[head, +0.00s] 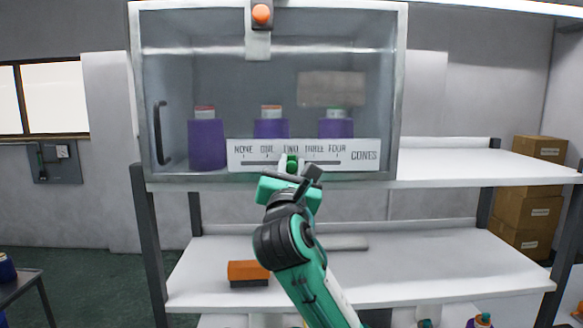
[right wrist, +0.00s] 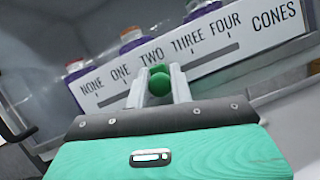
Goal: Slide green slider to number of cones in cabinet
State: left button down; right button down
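The green slider (head: 292,161) sits below the word TWO on the white label panel (head: 245,163), which reads NONE to FOUR and CONES. In the right wrist view its round green knob (right wrist: 159,84) is between the two pale fingers. My right gripper (head: 291,170) is closed in on the knob from both sides. The tick behind the knob is hidden. My left gripper is out of view.
A dark handle (head: 160,133) is on the cabinet's left side. An orange-and-black block (head: 248,270) lies on the lower shelf (head: 450,270). Cardboard boxes (head: 525,215) are stacked at the right. The upper shelf right of the cabinet (head: 470,167) is clear.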

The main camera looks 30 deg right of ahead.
jog(key=shift+s+d, duration=0.45)
jog(key=shift+d, duration=0.3)
jog(key=shift+s+d, duration=0.5)
jog(key=shift+d, duration=0.3)
jog(key=shift+s+d, duration=0.45)
jog(key=shift+d, duration=0.3)
jog(key=shift+a, duration=0.1)
jog(key=shift+w+a, duration=0.1)
jog(key=shift+w, duration=0.05)
jog(key=c, duration=1.2)
grip_release()
jog(key=shift+s+a+f+b, duration=0.25)
jog(key=shift+s+b, duration=0.1)
jog(key=shift+s, duration=0.05)
jog(key=b, duration=0.9)
send_near(317, 156)
jog(key=v, duration=0.7)
jog(key=shift+s+a+f, duration=0.1)
jog(key=shift+s+a, duration=0.15)
jog(key=shift+s, duration=0.15)
